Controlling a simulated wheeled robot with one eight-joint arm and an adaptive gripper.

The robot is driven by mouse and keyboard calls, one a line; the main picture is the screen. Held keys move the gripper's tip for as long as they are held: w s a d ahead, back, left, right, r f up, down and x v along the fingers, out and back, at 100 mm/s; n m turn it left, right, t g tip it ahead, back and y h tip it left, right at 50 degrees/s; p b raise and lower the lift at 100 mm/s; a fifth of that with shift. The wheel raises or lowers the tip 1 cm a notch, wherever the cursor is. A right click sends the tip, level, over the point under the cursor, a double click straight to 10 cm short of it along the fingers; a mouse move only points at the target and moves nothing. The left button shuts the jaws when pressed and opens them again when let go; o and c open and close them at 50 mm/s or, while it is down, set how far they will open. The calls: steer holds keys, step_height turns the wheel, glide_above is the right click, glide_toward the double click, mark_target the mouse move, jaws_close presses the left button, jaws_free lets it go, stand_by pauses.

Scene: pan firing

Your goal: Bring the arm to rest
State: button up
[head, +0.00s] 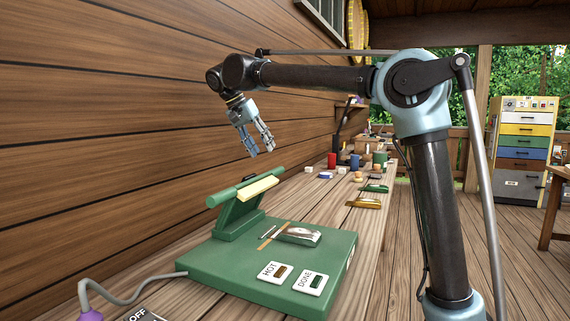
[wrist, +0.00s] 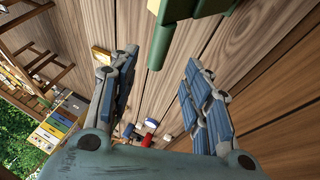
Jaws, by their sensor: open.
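My gripper (head: 261,146) hangs in the air above the bench, near the wooden wall, pointing down. Its fingers are apart with nothing between them, as the wrist view (wrist: 157,90) also shows. Below it and slightly left stands a green press-like stand with a pale yellow bar (head: 257,188) on top. It rises from the back of a green base (head: 215,262). My gripper touches neither the stand nor the bench. My arm is bent, with its forearm reaching left across the view.
On the green base lie a small packet-like item (head: 298,235), a HOT card (head: 273,272) and a DONE card (head: 311,282). A red cup (head: 332,161) and several small items stand farther along the bench (head: 345,218). A drawer cabinet (head: 522,150) stands at the far right.

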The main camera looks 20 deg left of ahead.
steer(key=shift+d, duration=0.1)
steer(key=w+d+f+g+y, duration=0.1)
steer(key=d+f, duration=0.3)
steer(key=d, duration=0.7)
steer(key=d+f+g, duration=0.1)
steer(key=d+f, duration=0.2)
steer(key=d, duration=0.8)
steer(key=w+d+f+y, duration=0.1)
steer(key=d+f, duration=0.3)
steer(key=d, duration=0.8)
steer(key=s+d+f+n+y, duration=0.1)
steer(key=s+d+f, duration=0.8)
steer(key=d+f, duration=0.35)
steer(key=s+d+f, duration=0.3)
steer(key=s+f, duration=0.2)
steer(key=f, duration=0.2)
steer(key=s+d+f+y, duration=0.1)
steer(key=s+d+f, duration=0.2)
steer(key=s+f, duration=0.2)
step_height(320, 180, down, 2)
steer(key=shift+f, duration=0.2)
